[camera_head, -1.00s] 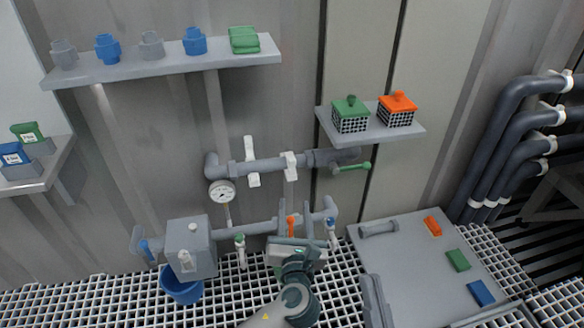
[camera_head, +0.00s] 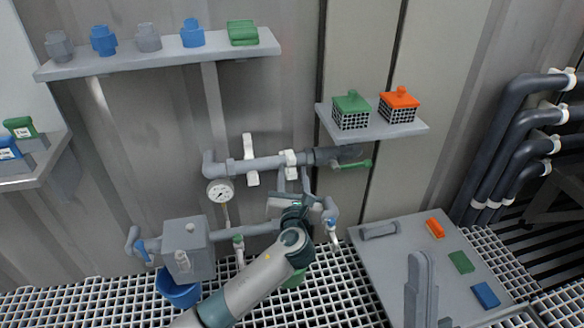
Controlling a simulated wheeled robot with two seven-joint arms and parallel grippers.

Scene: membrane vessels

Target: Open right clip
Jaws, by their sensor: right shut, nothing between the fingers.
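The right clip (camera_head: 290,158) is a white clip on the upper grey horizontal pipe, near its right end. The left clip (camera_head: 251,162) is a taller white piece on the same pipe. My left gripper (camera_head: 293,180) is just below the right clip, with its two fingers pointing up and apart. It looks open and empty; whether it touches the clip cannot be told. My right gripper (camera_head: 420,285) is a grey shape low at the right, in front of the grey panel, shut and empty. My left arm hides part of the lower pipe.
A gauge (camera_head: 220,192) hangs left of the clips. A green-handled valve (camera_head: 355,164) sits at the right on the upper pipe. A shelf (camera_head: 372,133) with two lidded baskets is above right. A blue bucket (camera_head: 178,291) stands at lower left.

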